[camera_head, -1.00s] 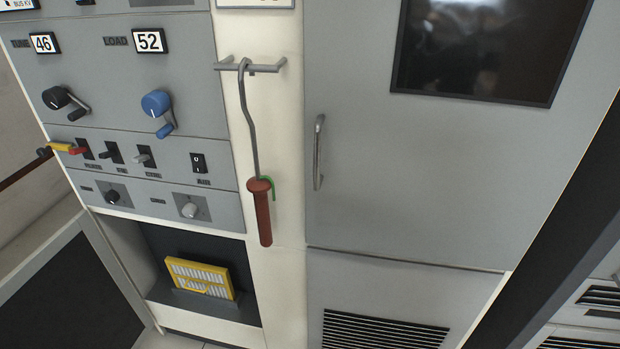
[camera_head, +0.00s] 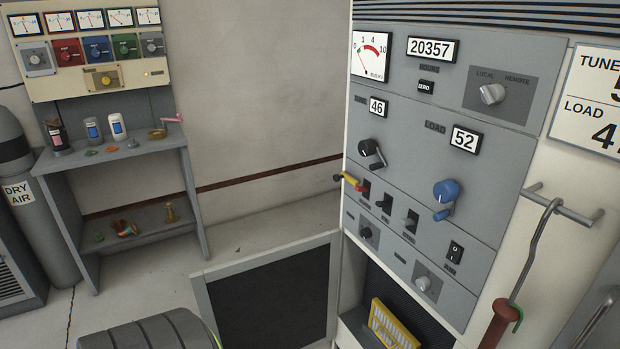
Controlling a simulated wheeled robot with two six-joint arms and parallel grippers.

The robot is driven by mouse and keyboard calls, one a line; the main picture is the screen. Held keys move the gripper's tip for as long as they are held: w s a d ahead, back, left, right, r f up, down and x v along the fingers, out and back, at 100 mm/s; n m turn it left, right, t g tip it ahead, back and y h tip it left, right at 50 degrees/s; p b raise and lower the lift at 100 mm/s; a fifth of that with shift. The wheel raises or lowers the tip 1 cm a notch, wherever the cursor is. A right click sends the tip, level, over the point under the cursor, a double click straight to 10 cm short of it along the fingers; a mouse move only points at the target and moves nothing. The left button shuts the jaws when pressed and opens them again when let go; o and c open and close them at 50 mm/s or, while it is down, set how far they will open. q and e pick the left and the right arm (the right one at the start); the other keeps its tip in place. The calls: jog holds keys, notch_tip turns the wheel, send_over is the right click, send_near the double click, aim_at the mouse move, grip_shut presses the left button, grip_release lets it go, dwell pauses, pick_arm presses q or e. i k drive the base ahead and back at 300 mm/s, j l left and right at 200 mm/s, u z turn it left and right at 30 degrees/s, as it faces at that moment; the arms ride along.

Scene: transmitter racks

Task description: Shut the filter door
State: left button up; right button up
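The filter door (camera_head: 270,292) is a grey-framed panel with a dark middle, at the lower centre. It stands open, swung out to the left of the transmitter cabinet's lower opening. Its bottom edge is cut off by the picture. The yellow-framed filter (camera_head: 394,325) with pale pleats sits upright in the dark filter compartment (camera_head: 378,285), partly cut off at the bottom. Neither of my grippers is in view.
The cabinet front (camera_head: 420,190) carries knobs, switches and a red-and-yellow lever (camera_head: 351,182) jutting left above the door. A red-handled hook (camera_head: 500,322) hangs from a rail at right. A grey shelf bench (camera_head: 115,160) and gas cylinder (camera_head: 28,190) stand left. Floor between bench and door is clear.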

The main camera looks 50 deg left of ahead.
aim_at(284, 296)
jog(key=j+z, duration=0.1)
jog(key=j, duration=0.5)
jog(key=k+j, duration=0.1)
jog(key=j, duration=0.5)
jog(key=k+j+z, duration=0.15)
jog(key=j, duration=0.45)
jog(key=k+j+z, duration=0.15)
jog(key=j, duration=0.3)
jog(key=k+j+z, duration=0.1)
jog(key=j, duration=0.35)
jog(key=k+j+z, duration=0.15)
jog(key=k+j, duration=0.15)
jog(key=k+j+z, duration=0.15)
jog(key=j, duration=0.35)
jog(key=k+j+z, duration=0.1)
jog(key=k+j, duration=0.2)
jog(key=i+j+z, duration=0.15)
jog(key=j, duration=0.5)
jog(key=j+z, duration=0.2)
jog(key=j, duration=0.45)
jog(key=i, duration=0.05)
